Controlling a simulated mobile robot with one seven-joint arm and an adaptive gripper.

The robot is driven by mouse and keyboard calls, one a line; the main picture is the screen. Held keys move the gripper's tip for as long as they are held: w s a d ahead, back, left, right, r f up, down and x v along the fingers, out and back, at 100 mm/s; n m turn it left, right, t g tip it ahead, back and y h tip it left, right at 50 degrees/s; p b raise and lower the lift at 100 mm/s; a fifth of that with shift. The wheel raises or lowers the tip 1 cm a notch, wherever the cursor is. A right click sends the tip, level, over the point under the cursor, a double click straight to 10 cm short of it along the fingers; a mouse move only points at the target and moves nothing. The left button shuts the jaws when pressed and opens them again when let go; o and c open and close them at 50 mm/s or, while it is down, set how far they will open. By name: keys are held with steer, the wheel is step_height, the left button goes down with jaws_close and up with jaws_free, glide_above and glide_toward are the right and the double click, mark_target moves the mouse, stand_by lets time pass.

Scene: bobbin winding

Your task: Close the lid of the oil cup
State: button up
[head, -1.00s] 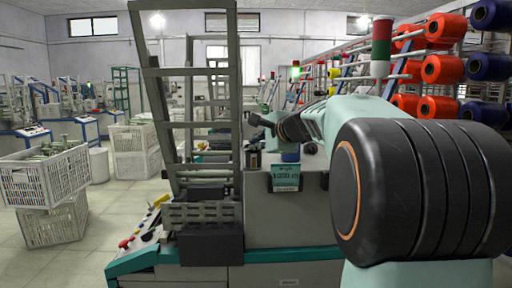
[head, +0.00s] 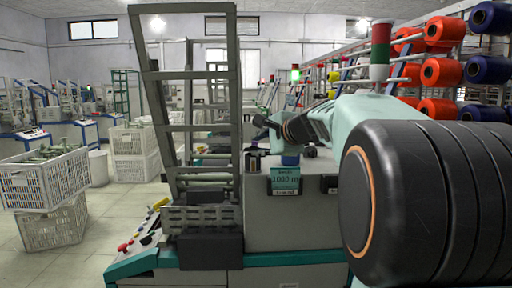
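A small dark cylinder (head: 253,161) stands on top of the grey machine housing, left of the display. A short blue round part (head: 290,159) sits just behind the display's top edge. Either could be the oil cup; both are too small to tell, and I cannot make out a lid or its position. My gripper (head: 261,121) reaches in from the right above the housing, its dark end pointing left. It appears above and between the two parts, with no clear contact. Its fingers are too small to show whether they are open or shut.
A tall grey frame (head: 150,95) rises at the housing's left. A teal-edged display (head: 285,181) is on the housing front. Buttons line the machine's left edge. A rack of orange and blue bobbins (head: 440,72) stands at right. White crates (head: 45,180) are on the left floor.

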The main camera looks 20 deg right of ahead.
steer(key=v, duration=0.5)
steer(key=shift+s, duration=0.1)
steer(key=shift+a+n+p, duration=0.25)
steer(key=shift+n+p, duration=0.05)
steer(key=shift+p, duration=0.1)
steer(key=c, duration=0.5)
steer(key=shift+a+n+g+p, duration=0.3)
steer(key=shift+n+g+p, duration=0.1)
steer(key=shift+p, duration=0.2)
jaws_close()
step_height(320, 180, up, 6)
steer(key=a+n+g+h+p, duration=0.3)
steer(key=n+h+p, duration=0.2)
steer(key=n+p, duration=0.8)
steer(key=b+x, duration=0.1)
steer(key=x, duration=0.9)
steer(key=shift+n, duration=0.3)
